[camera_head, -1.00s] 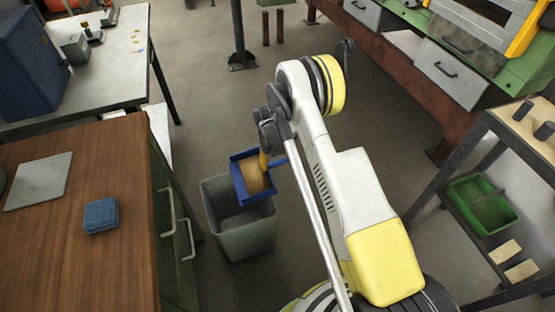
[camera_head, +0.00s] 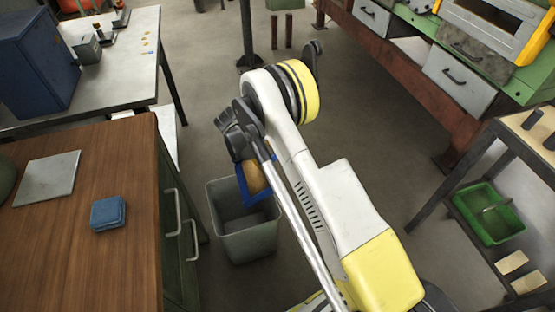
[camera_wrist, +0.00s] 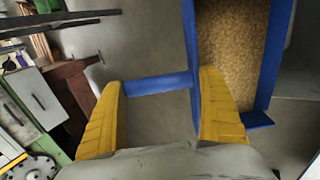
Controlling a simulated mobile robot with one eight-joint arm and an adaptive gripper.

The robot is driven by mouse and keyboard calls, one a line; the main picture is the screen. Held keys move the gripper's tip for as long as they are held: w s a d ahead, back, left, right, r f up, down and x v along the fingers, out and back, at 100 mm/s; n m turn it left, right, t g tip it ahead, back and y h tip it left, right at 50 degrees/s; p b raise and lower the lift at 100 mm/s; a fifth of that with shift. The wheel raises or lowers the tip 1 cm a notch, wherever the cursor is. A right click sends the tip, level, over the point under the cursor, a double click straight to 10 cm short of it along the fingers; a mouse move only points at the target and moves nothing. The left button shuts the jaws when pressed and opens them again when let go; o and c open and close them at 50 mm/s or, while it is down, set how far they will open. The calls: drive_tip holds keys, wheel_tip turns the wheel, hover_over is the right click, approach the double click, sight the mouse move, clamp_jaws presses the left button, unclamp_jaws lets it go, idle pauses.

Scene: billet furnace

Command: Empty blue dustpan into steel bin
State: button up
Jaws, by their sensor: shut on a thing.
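My gripper (camera_wrist: 160,86) is shut on the blue handle (camera_wrist: 158,84) of the dustpan, with yellow fingers at both ends of the handle's visible length. The blue dustpan (camera_wrist: 277,60) holds a layer of tan, grainy debris (camera_wrist: 232,48). In the head view, the dustpan (camera_head: 243,188) hangs over the back right rim of the grey steel bin (camera_head: 248,245), partly hidden by my arm. It looks tilted, with debris still in it. The visible inside of the bin looks empty, but its floor is partly hidden.
A wooden-topped cabinet (camera_head: 90,250) with a blue box (camera_head: 107,213) stands close to the bin's left. A shelf rack with a green tray (camera_head: 490,215) is at the right. A dark post (camera_head: 247,40) stands behind. The floor between is clear.

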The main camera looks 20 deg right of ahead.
drive_tip(key=shift+a+r+h, duration=1.1)
drive_tip(key=shift+a+r, duration=0.1)
drive_tip(key=shift+a, duration=0.3)
drive_tip(key=shift+a+r+h, duration=0.55)
drive_tip(key=shift+a+h, duration=0.05)
drive_tip(key=shift+a, duration=0.3)
drive_tip(key=shift+a+r+h, duration=0.5)
drive_tip(key=shift+a+h, duration=0.1)
drive_tip(key=shift+a, duration=0.25)
idle(0.6)
